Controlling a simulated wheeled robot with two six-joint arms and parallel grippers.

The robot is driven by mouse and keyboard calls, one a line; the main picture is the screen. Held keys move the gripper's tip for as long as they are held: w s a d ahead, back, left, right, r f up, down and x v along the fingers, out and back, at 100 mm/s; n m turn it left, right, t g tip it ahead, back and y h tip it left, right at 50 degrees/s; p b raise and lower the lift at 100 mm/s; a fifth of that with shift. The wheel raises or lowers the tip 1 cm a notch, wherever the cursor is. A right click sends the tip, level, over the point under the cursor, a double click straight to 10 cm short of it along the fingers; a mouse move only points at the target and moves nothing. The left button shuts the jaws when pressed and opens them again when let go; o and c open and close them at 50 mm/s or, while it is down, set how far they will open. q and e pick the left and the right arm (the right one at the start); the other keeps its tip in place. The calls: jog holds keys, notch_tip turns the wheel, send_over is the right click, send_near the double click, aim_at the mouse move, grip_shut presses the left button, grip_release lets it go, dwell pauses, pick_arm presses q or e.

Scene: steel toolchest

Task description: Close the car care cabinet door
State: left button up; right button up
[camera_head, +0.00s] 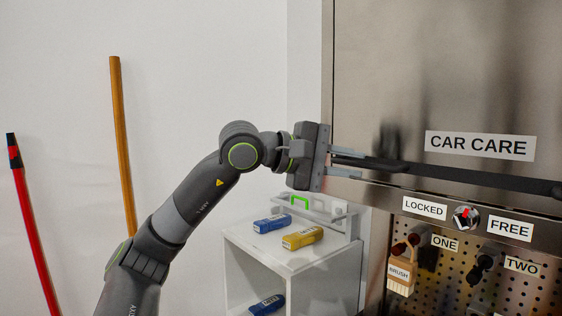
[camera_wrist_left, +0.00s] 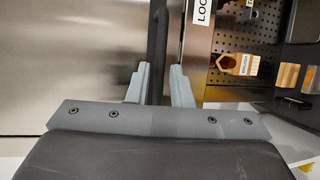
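The car care cabinet door (camera_head: 380,70) is a broad steel panel with a CAR CARE label (camera_head: 480,146). A long dark bar handle (camera_head: 470,178) runs along its lower part and also shows in the wrist view (camera_wrist_left: 157,40). My left gripper (camera_head: 346,164) is at the handle's left end, its two pale fingers (camera_wrist_left: 158,85) close together on either side of the bar. The door's lower edge lies near the strip below; I cannot tell whether a small gap is left. My right gripper is out of view.
Below the door are a knob (camera_head: 467,217) between LOCKED and FREE labels, and a pegboard (camera_head: 520,285) with a hanging brush (camera_head: 400,272). A white shelf (camera_head: 290,250) with blue and yellow boxes stands below my left gripper. Two poles lean at left.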

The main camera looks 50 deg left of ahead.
pick_arm(q)
jog(key=b+v, duration=0.9)
jog(key=v, duration=0.5)
jog(key=shift+b, duration=0.3)
jog(key=shift+a, duration=0.1)
